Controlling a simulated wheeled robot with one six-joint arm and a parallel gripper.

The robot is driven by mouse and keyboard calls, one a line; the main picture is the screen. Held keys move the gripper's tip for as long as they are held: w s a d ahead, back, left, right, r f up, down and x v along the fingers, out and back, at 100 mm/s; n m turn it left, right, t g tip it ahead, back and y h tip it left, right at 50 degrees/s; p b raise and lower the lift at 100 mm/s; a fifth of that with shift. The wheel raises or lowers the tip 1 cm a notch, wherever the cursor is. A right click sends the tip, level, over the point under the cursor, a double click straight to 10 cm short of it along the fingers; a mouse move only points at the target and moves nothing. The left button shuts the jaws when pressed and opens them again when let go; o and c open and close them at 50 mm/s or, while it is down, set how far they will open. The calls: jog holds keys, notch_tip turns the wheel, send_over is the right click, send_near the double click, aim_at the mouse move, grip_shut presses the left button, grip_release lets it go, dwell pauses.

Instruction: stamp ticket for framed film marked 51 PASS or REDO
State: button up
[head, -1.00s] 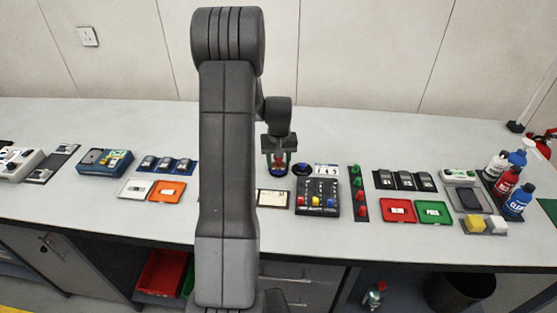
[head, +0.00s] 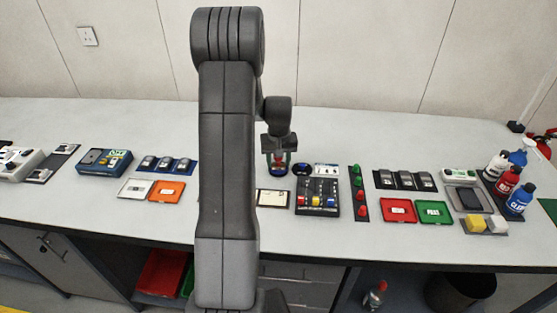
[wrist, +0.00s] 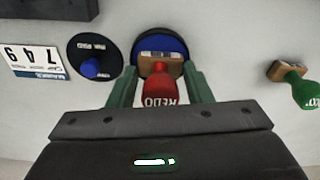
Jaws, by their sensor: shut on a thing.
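My gripper (wrist: 160,82) is shut on the red handle of the REDO stamp (wrist: 160,90), with a green finger on each side. The stamp's wooden base is over the blue ink pad (wrist: 160,44); I cannot tell whether they touch. In the head view my gripper (head: 278,153) is at the middle of the bench, above the pad. A green-handled stamp (wrist: 297,86) stands apart at the right in the wrist view. A cream ticket (head: 273,199) lies on the bench in front of the pad, partly hidden by my arm. The number 51 is not readable on any film.
A round black lid with a blue knob (wrist: 95,68) and a number card (wrist: 36,61) are beside the pad. A button panel (head: 318,197), a red tray (head: 398,211), a green tray (head: 433,212) and an orange frame (head: 167,191) stand on the bench. Bottles (head: 517,202) are at right.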

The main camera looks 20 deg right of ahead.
jog(key=shift+r+p, duration=1.95)
jog(key=shift+r, duration=1.55)
